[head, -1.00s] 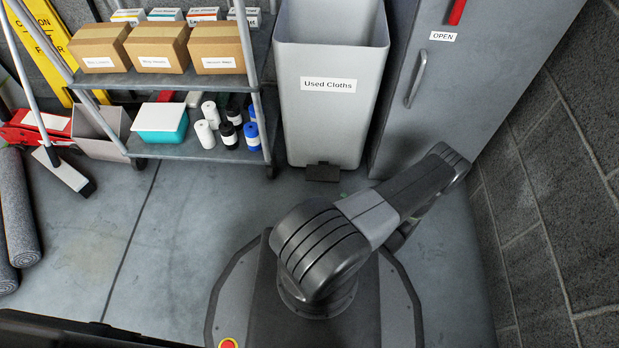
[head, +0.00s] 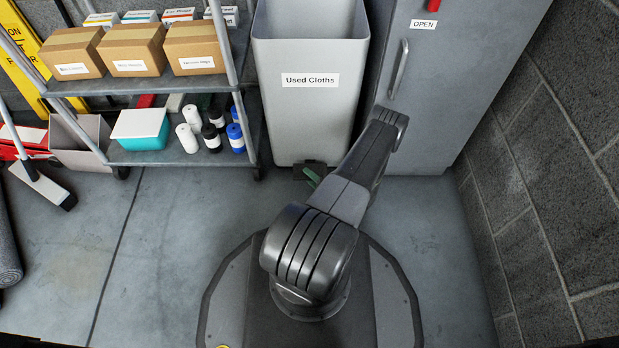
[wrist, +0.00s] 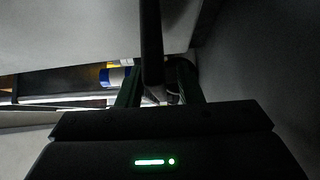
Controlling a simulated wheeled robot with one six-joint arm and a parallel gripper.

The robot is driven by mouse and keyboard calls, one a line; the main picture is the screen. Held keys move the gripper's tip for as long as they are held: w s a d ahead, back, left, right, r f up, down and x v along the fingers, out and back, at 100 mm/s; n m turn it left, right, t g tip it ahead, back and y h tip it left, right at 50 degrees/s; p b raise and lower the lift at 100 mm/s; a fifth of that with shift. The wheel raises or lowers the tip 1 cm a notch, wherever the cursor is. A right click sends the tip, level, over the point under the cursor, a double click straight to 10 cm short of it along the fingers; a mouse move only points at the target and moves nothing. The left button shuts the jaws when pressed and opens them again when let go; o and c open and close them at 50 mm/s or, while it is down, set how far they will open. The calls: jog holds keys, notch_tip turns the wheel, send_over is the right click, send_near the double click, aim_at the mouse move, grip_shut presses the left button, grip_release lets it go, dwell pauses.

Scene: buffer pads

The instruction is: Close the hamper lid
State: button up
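The hamper is a tall light-grey bin (head: 306,115) labelled "Used Cloths", standing between the cart and the cabinet. My gripper is mostly hidden behind my arm in the head view; a green finger part (head: 313,176) shows low beside the pedal. In the wrist view my gripper (wrist: 160,85) has its two dark green fingers apart, with a dark bar (wrist: 151,50) showing between them. I cannot tell whether they touch it.
A shelf cart (head: 185,158) with boxes and bottles stands left of the hamper. A grey cabinet (head: 440,90) with a handle stands close on its right, before a block wall (head: 550,180).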

grip_shut()
